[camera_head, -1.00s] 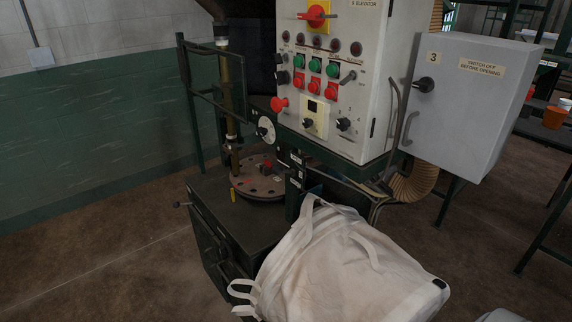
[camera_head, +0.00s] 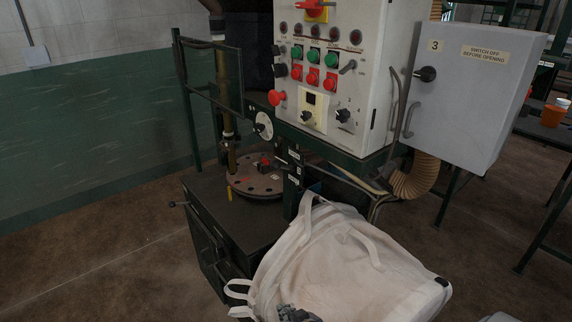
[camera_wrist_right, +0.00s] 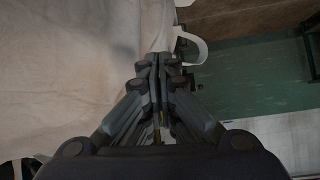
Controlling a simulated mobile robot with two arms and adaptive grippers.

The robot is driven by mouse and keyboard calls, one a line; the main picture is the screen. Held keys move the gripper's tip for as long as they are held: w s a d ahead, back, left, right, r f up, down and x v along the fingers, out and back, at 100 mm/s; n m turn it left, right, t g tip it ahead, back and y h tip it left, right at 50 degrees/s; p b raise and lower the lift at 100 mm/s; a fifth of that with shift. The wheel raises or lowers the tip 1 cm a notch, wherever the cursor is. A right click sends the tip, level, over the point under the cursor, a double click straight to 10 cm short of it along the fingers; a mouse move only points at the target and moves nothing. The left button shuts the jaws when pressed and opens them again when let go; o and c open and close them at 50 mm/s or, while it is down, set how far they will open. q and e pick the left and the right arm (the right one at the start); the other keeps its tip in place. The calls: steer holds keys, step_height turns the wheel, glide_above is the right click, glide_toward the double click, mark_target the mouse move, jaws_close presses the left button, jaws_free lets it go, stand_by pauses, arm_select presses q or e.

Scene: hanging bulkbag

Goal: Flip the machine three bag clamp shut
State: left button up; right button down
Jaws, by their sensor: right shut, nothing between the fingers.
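The machine with the control panel (camera_head: 333,75) stands in the middle of the head view, beside a grey cabinet (camera_head: 470,98) marked 3. I cannot tell surely which part is the bag clamp. A round plate (camera_head: 245,185) with a small red and black piece (camera_head: 264,163) on it lies on the machine's dark table. A white bulk bag (camera_head: 340,265) with strap loops sits in front. My right gripper (camera_head: 298,314) shows at the bottom edge, in front of the bag. In the right wrist view its fingers (camera_wrist_right: 160,60) are shut and empty, beside the bag cloth (camera_wrist_right: 70,60). My left gripper is out of view.
A white strap loop (camera_wrist_right: 192,46) hangs just past the fingertips in the right wrist view. A corrugated hose (camera_head: 416,180) and a dark metal frame (camera_head: 210,80) flank the machine. Brown floor (camera_head: 90,255) is clear at left.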

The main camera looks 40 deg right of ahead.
steer(key=w+d+r+m+t+h, duration=0.1)
steer(key=w+d+r+t, duration=0.25)
steer(key=r, duration=0.35)
steer(key=w+d+r+m+t, duration=0.1)
steer(key=w+d+r+t, duration=0.1)
steer(key=w+r, duration=0.35)
steer(key=m+t+h, duration=0.1)
steer(key=m+t, duration=0.1)
steer(key=t, duration=0.5)
glide_toward(282, 167)
steer(key=s+r, duration=0.3)
steer(key=r, duration=0.1)
steer(key=shift+s+a+b, duration=0.1)
steer(key=shift+a+b, duration=0.25)
steer(key=shift+b, duration=0.05)
steer(key=p+x, duration=0.3)
steer(key=x, duration=0.7)
steer(key=shift+a+f+n+y+b, duration=0.25)
steer(key=shift+n+y+b, duration=0.15)
steer(key=shift+n+b, duration=0.25)
